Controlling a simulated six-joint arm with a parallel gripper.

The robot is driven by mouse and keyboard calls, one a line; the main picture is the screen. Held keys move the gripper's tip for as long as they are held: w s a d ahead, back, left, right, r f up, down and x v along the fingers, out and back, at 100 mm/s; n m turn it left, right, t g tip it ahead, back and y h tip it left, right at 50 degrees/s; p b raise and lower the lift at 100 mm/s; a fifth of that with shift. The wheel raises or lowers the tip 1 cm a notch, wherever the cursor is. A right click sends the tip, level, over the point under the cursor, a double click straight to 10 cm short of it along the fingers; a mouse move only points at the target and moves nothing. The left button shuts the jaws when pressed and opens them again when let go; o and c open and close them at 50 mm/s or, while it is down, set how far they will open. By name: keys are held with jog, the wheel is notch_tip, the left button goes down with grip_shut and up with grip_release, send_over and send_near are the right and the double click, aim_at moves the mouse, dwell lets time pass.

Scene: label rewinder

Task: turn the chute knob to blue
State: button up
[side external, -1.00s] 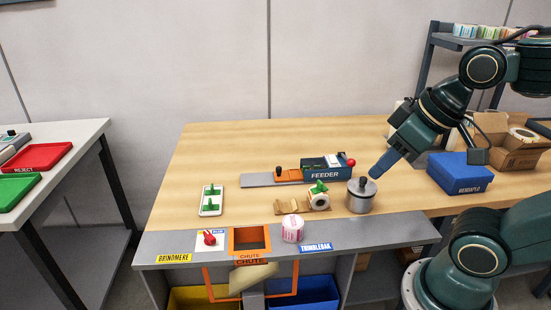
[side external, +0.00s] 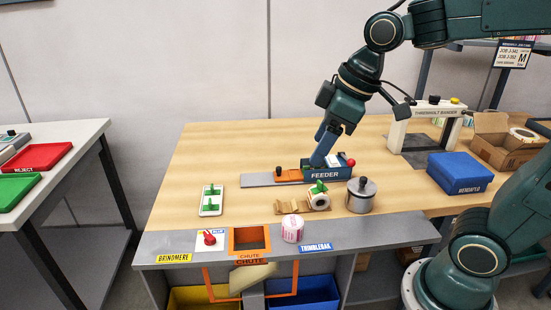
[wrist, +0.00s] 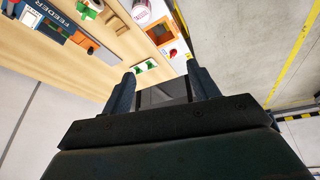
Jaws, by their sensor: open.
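The red chute knob (side external: 209,238) sits on a white plate at the front left of the bench, beside the orange-framed chute opening (side external: 232,241). A small blue label (side external: 218,232) is at the plate's upper right. I cannot tell exactly where the knob points. The knob also shows small in the wrist view (wrist: 173,53), beyond the fingertips. My gripper (side external: 319,163) is above the back of the bench, in front of part of the feeder, well away from the knob. In the wrist view its two fingers (wrist: 163,82) are apart with nothing between them.
The blue feeder (side external: 325,174), a metal pot (side external: 361,196), a roll on a wooden cradle (side external: 318,202) and a pink-white roll (side external: 292,229) stand on the bench. A white tray with green pieces (side external: 211,200) is at left. Yellow (side external: 205,298) and blue (side external: 302,290) bins sit below.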

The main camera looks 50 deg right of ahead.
jog(key=w+a+f+n+g+y, duration=0.1)
jog(key=w+a+f+n, duration=0.15)
jog(key=w, duration=0.35)
jog(key=w+a+f+n+g, duration=0.1)
jog(key=w+f+n, duration=0.15)
jog(key=w, duration=0.35)
jog(key=n+g+y, duration=0.1)
jog(key=n+y, duration=0.1)
jog(key=n, duration=0.3)
send_near(209, 234)
jog(key=w+v, duration=0.1)
jog(key=v, duration=0.5)
jog(key=shift+s+a+f+n, duration=0.2)
jog(key=shift+s+f+n, duration=0.05)
jog(key=shift+f+n, duration=0.05)
jog(key=shift+f, duration=0.1)
jog(key=x, duration=1.3)
jog(key=shift+s+a+f, duration=0.15)
jog(key=shift+s+f, duration=0.05)
jog(key=shift+f, duration=0.1)
jog(key=c, duration=1)
